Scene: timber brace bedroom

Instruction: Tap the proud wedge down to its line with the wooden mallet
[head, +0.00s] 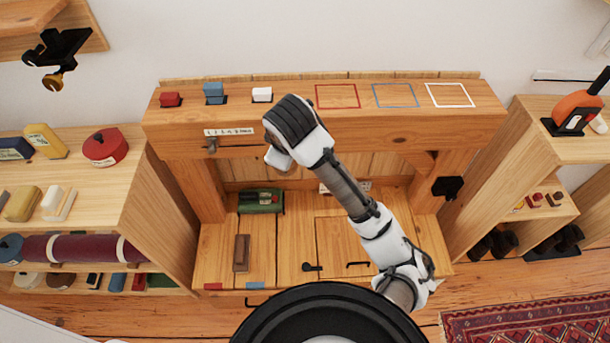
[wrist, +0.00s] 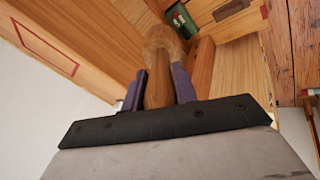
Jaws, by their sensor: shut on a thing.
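The blue wedge stands taller than the other two. My gripper is to the right of and in front of the wedges, apart from them. Their guide lines are too small to make out.
Red (head: 337,97), blue (head: 394,96) and white (head: 449,95) outlined squares on the bench's right half are empty. A green box (head: 261,201) and a brown block (head: 241,253) lie on the lower deck. Shelves flank the bench on both sides.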

